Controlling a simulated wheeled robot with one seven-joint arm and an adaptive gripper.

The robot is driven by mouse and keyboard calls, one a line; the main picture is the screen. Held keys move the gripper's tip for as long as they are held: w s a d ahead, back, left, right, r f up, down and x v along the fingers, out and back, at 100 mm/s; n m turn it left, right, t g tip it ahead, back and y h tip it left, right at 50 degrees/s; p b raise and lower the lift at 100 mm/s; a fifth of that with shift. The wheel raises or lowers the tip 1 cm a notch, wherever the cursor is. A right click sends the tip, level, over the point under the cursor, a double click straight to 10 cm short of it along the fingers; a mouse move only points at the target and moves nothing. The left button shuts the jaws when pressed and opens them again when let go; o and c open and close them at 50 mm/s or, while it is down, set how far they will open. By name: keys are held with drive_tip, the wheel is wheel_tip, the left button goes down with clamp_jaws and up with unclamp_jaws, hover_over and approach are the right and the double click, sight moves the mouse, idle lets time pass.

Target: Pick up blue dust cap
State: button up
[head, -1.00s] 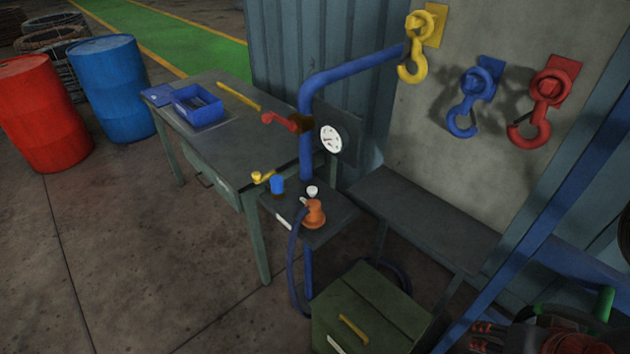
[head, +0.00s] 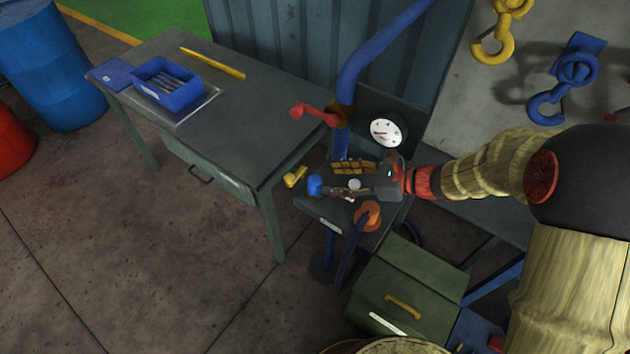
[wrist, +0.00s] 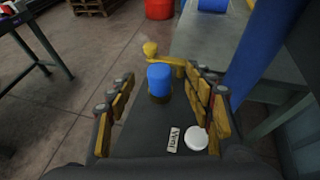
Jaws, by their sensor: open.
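The blue dust cap (head: 315,184) is a small upright cylinder near the left edge of a small dark shelf by the blue pipe. In the wrist view the blue cap (wrist: 159,80) stands ahead, in line with the gap between my fingers. My gripper (head: 342,178) reaches over the shelf from the right, with its fingertips pointing at the cap. In the wrist view my gripper (wrist: 160,95) is open and empty, one finger on each side. The cap's base looks dark, and I cannot tell whether a finger touches it.
A white cap (wrist: 195,138) sits near the right finger beside a small label plate (wrist: 174,140). A yellow valve handle (wrist: 165,57) lies just beyond the blue cap. An orange fitting (head: 367,215) with a hose is at the shelf front. The blue pipe (head: 352,95) rises behind.

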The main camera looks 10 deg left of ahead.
sight(315, 179)
drive_tip(key=x, duration=0.2)
drive_tip(key=shift+a+f+b, duration=0.25)
drive_tip(key=shift+b, duration=0.15)
drive_tip(key=b+x, duration=0.1)
drive_tip(key=x, duration=0.1)
drive_tip(key=b+x, duration=0.1)
drive_tip(key=x, duration=0.2)
drive_tip(key=shift+d+f, duration=0.2)
drive_tip(key=shift+f, duration=0.2)
drive_tip(key=c, duration=0.4)
drive_tip(key=c, duration=0.6)
